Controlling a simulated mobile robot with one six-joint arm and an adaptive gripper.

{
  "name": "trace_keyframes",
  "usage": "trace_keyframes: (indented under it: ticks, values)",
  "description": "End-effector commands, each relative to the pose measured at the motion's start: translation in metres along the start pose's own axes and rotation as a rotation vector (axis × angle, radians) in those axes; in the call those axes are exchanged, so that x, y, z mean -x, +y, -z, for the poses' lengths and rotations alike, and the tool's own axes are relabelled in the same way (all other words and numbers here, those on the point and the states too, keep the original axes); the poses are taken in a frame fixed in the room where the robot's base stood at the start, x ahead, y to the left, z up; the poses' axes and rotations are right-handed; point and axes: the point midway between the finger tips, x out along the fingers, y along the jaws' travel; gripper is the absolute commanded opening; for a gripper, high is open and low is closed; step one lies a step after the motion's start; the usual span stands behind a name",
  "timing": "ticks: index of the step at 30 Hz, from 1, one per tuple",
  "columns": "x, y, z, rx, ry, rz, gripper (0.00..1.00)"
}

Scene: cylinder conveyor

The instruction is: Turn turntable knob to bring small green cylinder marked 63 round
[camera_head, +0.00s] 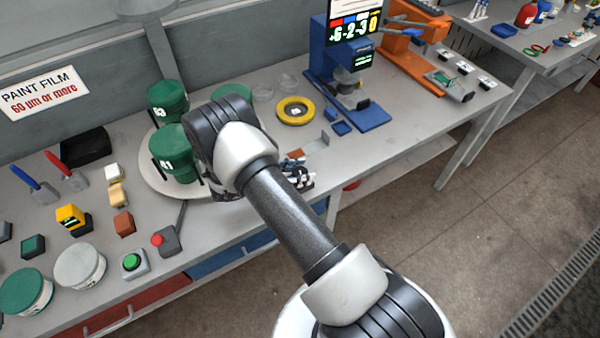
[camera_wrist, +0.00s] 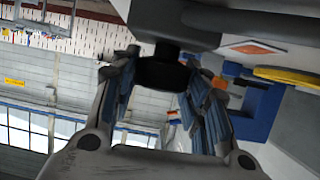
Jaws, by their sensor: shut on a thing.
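The green cylinder marked 63 (camera_head: 167,97) stands upright at the back left of the round pale turntable (camera_head: 152,176). A green cylinder with a number that looks like 41 (camera_head: 175,155) stands in front of it. Another green one (camera_head: 232,91) shows behind my arm. In the wrist view, my gripper (camera_wrist: 165,66) has its two fingers on either side of a dark knob (camera_wrist: 162,76) and is shut on it. In the head view my wrist hides the knob and most of the turntable's right side.
A paint-film sign (camera_head: 42,92) is on the back wall. A red button box (camera_head: 164,241) and a green button box (camera_head: 131,264) stand in front of the turntable. A yellow ring (camera_head: 295,110) and a blue machine (camera_head: 345,75) are to the right.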

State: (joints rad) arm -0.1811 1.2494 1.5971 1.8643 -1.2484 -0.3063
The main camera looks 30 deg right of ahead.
Motion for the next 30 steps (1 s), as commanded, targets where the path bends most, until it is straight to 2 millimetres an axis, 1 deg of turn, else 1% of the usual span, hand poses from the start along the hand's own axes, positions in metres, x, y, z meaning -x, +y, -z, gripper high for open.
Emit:
trace_keyframes:
  ticks: [30]
  values:
    - [-0.0005,-0.0002,0.0006,-0.023,0.001,-0.052,0.18]
